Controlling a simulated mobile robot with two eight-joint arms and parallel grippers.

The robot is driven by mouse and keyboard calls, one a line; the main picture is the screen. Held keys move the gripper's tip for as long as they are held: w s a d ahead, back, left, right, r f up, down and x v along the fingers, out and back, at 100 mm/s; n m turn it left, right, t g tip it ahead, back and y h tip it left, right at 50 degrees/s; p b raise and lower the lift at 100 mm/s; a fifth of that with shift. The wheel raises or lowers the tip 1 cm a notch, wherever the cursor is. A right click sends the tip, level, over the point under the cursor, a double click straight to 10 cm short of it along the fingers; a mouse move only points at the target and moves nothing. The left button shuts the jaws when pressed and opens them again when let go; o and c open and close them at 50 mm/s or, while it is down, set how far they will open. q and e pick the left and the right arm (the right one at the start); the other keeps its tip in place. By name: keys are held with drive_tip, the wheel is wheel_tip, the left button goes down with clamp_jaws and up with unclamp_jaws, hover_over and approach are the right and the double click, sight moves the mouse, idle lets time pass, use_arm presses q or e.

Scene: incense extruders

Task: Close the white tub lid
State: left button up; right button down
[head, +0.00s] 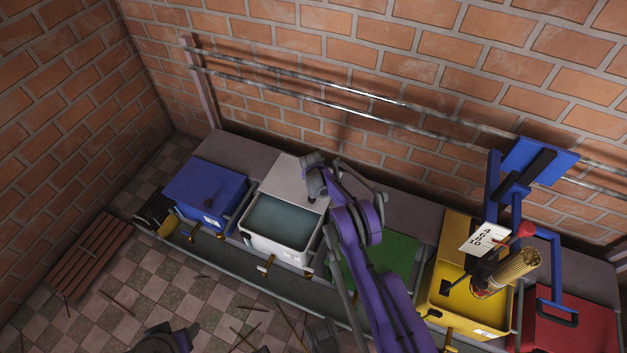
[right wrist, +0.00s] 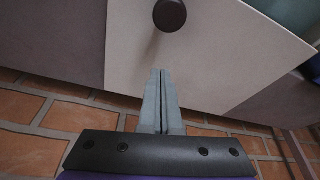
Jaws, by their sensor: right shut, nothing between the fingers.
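The white tub (head: 272,246) stands in the row of tubs, with its top opening uncovered and a grey-green interior showing. Its white lid (head: 287,178) lies back behind the opening, toward the brick wall. The lid (right wrist: 200,50) also shows in the right wrist view with a dark round knob (right wrist: 170,15). My right gripper (head: 317,188) is over the lid, on the wall side of the knob. Its grey fingers (right wrist: 162,73) are pressed together and empty, with the tips pointing toward the knob and apart from it.
A blue tub (head: 205,190) is left of the white one; green (head: 378,262), yellow (head: 460,235) and red (head: 580,320) tubs are to the right. A blue extruder frame (head: 540,160) rises over the yellow tub. Metal rails (head: 330,98) run along the wall.

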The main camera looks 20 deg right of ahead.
drive_tip(key=shift+x, duration=0.95)
drive_tip(key=shift+s+a+r, duration=0.1)
drive_tip(key=shift+s+a, duration=0.55)
drive_tip(key=shift+s, duration=0.3)
drive_tip(key=shift+s+a, duration=0.45)
drive_tip(key=shift+s, duration=0.3)
drive_tip(key=shift+a, duration=0.1)
drive_tip(key=s+a+b, duration=0.1)
drive_tip(key=s+a, duration=1.1)
drive_tip(key=a, duration=0.2)
drive_tip(key=shift+s+a, duration=0.15)
drive_tip(key=shift+s, duration=0.25)
drive_tip(key=p+v, duration=0.1)
drive_tip(key=v, duration=0.9)
drive_tip(key=shift+r+p, duration=0.3)
